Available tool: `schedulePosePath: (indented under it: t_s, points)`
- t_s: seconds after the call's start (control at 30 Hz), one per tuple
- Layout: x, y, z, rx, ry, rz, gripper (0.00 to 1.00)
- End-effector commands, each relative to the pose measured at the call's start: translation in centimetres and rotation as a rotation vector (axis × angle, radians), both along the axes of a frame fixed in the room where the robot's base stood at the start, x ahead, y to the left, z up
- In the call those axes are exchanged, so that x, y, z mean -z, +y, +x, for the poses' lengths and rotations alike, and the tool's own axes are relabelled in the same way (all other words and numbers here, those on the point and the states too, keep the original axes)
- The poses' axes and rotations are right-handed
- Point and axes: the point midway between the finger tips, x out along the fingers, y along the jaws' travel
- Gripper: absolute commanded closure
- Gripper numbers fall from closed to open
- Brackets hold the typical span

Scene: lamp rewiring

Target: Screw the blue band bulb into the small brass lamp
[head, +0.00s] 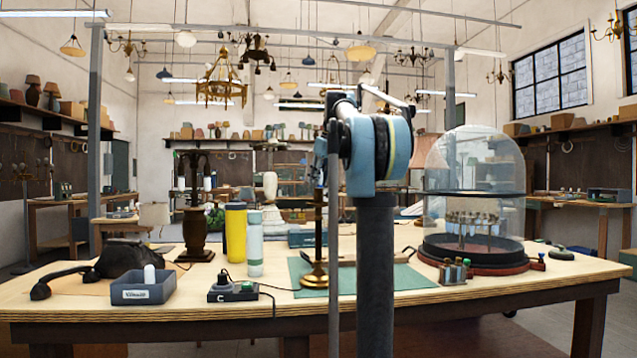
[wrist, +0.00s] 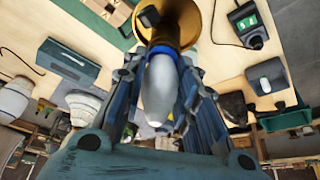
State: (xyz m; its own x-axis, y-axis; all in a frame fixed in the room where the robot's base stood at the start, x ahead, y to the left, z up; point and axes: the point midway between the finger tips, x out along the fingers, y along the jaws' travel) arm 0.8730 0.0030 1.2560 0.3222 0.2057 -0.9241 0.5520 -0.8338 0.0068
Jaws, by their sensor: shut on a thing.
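The small brass lamp (head: 314,276) stands upright on a green mat, its upper part partly hidden behind my arm in the head view. In the wrist view its brass body (wrist: 178,18) lies straight beyond the bulb. The frosted white blue band bulb (wrist: 160,88) has a blue ring near its lamp end. My gripper (wrist: 160,72) is shut on the bulb, one finger on each side. The bulb's base end meets the brass top of the lamp in line with it; I cannot tell how far it is seated. The gripper's fingers are not clear in the head view.
A grey tray (head: 142,291) with a white bulb, a black switch box (head: 222,293), a yellow bottle (head: 236,230) and a white bottle (head: 254,248) stand left of the lamp. A glass dome (head: 475,165) on a red base stands to the right. The front table edge is mostly clear.

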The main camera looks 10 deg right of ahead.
Motion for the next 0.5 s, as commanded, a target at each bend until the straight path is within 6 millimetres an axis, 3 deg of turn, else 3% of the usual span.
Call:
schedulePosePath:
  t_s: [0.5]
  points:
    - [0.03,0.1,-0.01,0.42,0.0,0.0,0.94]
